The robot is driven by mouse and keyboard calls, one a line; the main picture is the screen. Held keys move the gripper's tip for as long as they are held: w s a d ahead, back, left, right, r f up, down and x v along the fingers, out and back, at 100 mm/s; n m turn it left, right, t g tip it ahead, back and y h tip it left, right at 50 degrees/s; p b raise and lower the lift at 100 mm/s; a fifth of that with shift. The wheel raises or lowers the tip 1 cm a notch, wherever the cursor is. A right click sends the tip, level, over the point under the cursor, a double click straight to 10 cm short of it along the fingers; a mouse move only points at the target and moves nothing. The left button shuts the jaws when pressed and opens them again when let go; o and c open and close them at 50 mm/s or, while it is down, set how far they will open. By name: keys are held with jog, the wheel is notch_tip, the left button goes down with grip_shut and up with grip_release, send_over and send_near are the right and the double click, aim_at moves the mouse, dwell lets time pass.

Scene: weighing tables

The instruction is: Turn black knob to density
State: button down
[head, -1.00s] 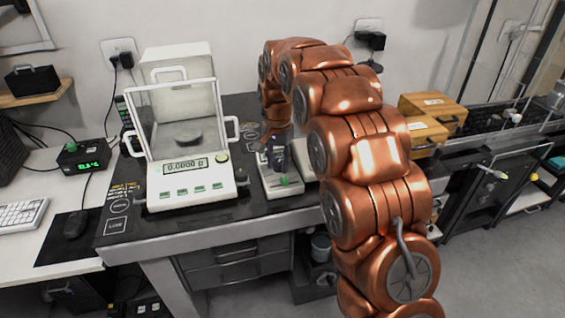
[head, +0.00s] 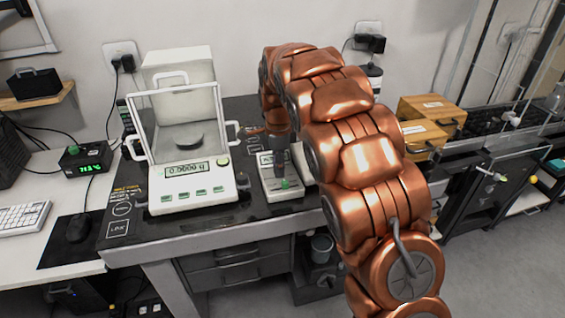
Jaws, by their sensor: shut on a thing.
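A small light-grey device (head: 283,194) stands on the dark weighing table, right of the large analytical balance (head: 188,206). It has a small display and a green button (head: 285,183) on its front. My gripper (head: 281,160) points down over this device, behind the green button. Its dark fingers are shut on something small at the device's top. The black knob is not separately visible; the fingers cover that spot, and I cannot read any density marking or the knob's angle. My copper arm hides part of the device's right side.
The balance, with its glass shield and side handles, stands close left of my gripper. Wooden boxes (head: 431,107) lie to the right, beyond my arm. A green-lit readout box (head: 86,157), a mouse (head: 79,227) and a keyboard (head: 22,217) are at left.

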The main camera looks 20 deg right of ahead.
jog(key=shift+m+p, duration=0.6)
jog(key=shift+m, duration=1.6)
jog(key=c, duration=0.8)
grip_release()
